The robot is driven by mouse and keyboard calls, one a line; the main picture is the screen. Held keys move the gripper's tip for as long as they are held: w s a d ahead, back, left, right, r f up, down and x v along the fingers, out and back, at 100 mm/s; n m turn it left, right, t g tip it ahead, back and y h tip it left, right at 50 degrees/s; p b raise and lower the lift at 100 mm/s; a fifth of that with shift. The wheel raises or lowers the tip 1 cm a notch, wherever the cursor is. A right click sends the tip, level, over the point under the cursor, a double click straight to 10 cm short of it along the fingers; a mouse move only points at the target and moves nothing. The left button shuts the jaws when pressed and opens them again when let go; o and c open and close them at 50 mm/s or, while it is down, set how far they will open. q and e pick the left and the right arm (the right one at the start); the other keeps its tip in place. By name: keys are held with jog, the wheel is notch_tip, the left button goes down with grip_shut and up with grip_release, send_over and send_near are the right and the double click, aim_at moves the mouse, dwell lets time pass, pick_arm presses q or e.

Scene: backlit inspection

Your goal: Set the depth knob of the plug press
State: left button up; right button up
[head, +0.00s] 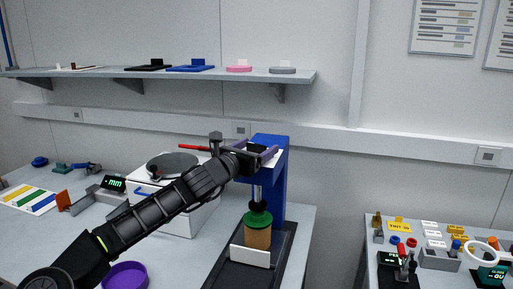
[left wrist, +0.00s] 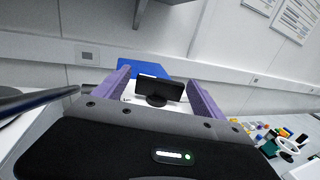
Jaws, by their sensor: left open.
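The plug press (head: 268,190) is a blue column on a dark base, with a green-topped part under its ram and a white plate in front. My left gripper (head: 262,154) is at the top of the press, its purple fingers apart. In the left wrist view the black depth knob (left wrist: 158,88), with a flat upright grip, sits on a white face between the open fingers (left wrist: 160,78). Both fingers look apart from it. The blue press top (left wrist: 142,67) shows behind the knob. My arm hides part of the press head in the head view. My right gripper is not in view.
A white machine with a round grey top (head: 172,165) stands left of the press, and a purple bowl (head: 125,275) in front of it. A wall shelf (head: 200,75) runs behind and above. A second table at right holds several small devices (head: 440,258).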

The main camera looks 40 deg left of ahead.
pick_arm(q)
jog(key=shift+c, duration=0.3)
jog(key=c, duration=1.3)
jog(key=shift+f+b, duration=0.25)
jog(key=shift+b, duration=0.25)
jog(key=n+y+b, duration=0.1)
jog(key=y+b, duration=0.1)
jog(key=b, duration=0.2)
jog(key=n+y+b, duration=0.1)
jog(key=y+b, duration=0.1)
jog(key=b, duration=0.3)
jog(key=shift+d+f+n+g, duration=0.1)
jog(key=shift+f+n+g, duration=0.05)
jog(key=shift+n+g, duration=0.25)
jog(key=shift+r+y, duration=0.2)
jog(key=shift+y, duration=0.3)
jog(key=shift+r, duration=0.15)
jog(key=o, duration=1.4)
jog(key=shift+c, duration=0.2)
jog(key=shift+s, duration=0.15)
